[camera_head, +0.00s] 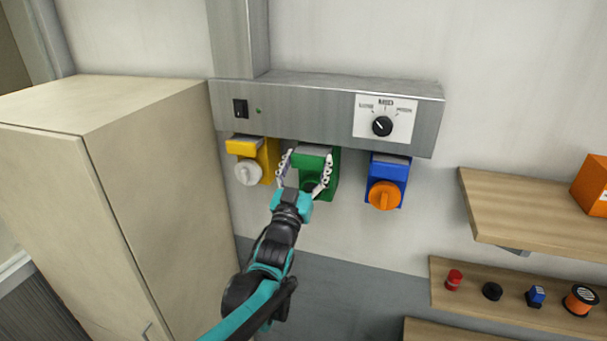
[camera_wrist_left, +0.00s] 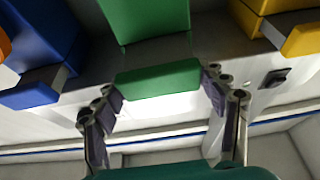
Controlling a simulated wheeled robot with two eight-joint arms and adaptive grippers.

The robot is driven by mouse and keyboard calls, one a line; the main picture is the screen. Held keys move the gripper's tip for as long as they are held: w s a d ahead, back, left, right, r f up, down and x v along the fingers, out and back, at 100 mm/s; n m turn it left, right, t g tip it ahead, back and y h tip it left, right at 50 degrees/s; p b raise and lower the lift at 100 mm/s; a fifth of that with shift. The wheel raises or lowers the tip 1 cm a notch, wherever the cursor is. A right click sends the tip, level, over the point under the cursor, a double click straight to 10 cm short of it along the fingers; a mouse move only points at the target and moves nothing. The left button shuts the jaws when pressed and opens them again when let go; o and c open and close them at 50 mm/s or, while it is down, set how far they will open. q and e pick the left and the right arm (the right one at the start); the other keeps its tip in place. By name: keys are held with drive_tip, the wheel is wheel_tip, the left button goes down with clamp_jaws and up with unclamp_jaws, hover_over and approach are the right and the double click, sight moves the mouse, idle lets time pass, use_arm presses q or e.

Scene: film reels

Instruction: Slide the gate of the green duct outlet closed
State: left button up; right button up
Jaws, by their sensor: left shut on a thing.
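The green duct outlet (camera_head: 334,180) hangs in the middle of the row under the grey metal duct, between a yellow and a blue outlet. Its sliding gate has a green front bar (camera_head: 313,160). In the left wrist view a strip of the gate's grey plate (camera_wrist_left: 158,52) shows between the green outlet body (camera_wrist_left: 145,18) and the green bar (camera_wrist_left: 158,80). My left gripper (camera_head: 308,163) has one finger at each side of the bar and is shut on it; it also shows in the left wrist view (camera_wrist_left: 162,90). My right gripper is out of view.
The yellow outlet (camera_head: 268,155) with a pale round cap and the blue outlet (camera_head: 400,172) with an orange cap (camera_head: 385,195) flank the green one closely. The duct (camera_head: 300,112) carries a switch and a dial. A tall cabinet (camera_head: 160,170) stands left; wooden shelves (camera_head: 530,205) are right.

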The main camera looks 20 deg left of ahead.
use_arm(q)
drive_tip(key=shift+w+b, duration=0.3)
drive_tip(key=shift+w, duration=0.95)
drive_tip(key=shift+s+r, duration=0.15)
drive_tip(key=o, duration=1.7)
drive_tip(key=shift+w, duration=0.3)
drive_tip(key=v, duration=1.2)
